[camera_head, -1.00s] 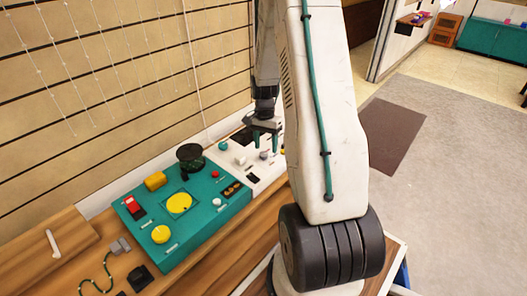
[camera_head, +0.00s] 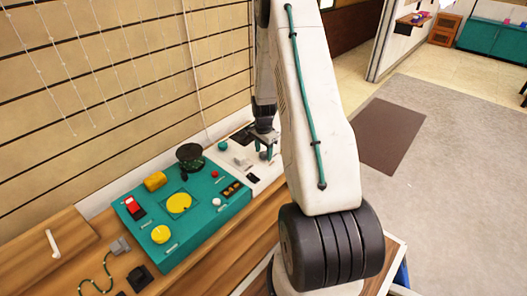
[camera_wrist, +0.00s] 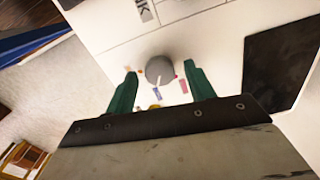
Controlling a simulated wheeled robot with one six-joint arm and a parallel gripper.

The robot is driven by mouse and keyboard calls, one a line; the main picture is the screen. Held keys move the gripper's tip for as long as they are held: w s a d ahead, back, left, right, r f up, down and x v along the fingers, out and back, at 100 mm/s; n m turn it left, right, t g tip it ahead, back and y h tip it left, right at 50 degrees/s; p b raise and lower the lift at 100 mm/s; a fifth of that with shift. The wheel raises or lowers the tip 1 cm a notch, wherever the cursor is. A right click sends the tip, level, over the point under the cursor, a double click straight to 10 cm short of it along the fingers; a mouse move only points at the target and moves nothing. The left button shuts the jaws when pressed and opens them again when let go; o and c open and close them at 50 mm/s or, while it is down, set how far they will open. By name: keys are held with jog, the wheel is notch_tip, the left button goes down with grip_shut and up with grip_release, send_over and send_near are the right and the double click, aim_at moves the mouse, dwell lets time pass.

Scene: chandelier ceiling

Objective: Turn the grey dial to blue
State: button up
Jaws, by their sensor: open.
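The grey dial (camera_wrist: 160,70) is a round knob with a white pointer line on a white panel (camera_wrist: 215,55). Small coloured marks lie around it, among them a blue mark (camera_wrist: 157,94), a pink mark (camera_wrist: 184,86) and a yellow mark partly hidden by my gripper. The pointer line runs down toward the blue mark; I cannot tell its exact alignment. My gripper (camera_wrist: 160,82) is open, its green fingers on either side of the dial, apart from it in the picture. In the head view, my gripper (camera_head: 265,150) is low over the white panel (camera_head: 262,172).
A teal panel (camera_head: 205,222) with yellow discs, a red switch (camera_head: 133,207) and a dark round part (camera_head: 189,157) stands left of the white panel. A black rectangle (camera_wrist: 280,60) lies right of the dial. A slatted wall (camera_head: 130,90) rises behind.

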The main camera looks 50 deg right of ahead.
jog(key=shift+c, duration=0.3)
jog(key=c, duration=0.9)
jog(key=shift+n, duration=0.4)
jog(key=n, duration=0.5)
jog(key=shift+n, duration=0.3)
jog(key=n, duration=0.5)
jog(key=shift+n, duration=0.4)
jog(key=o, duration=1)
jog(key=shift+c, duration=0.2)
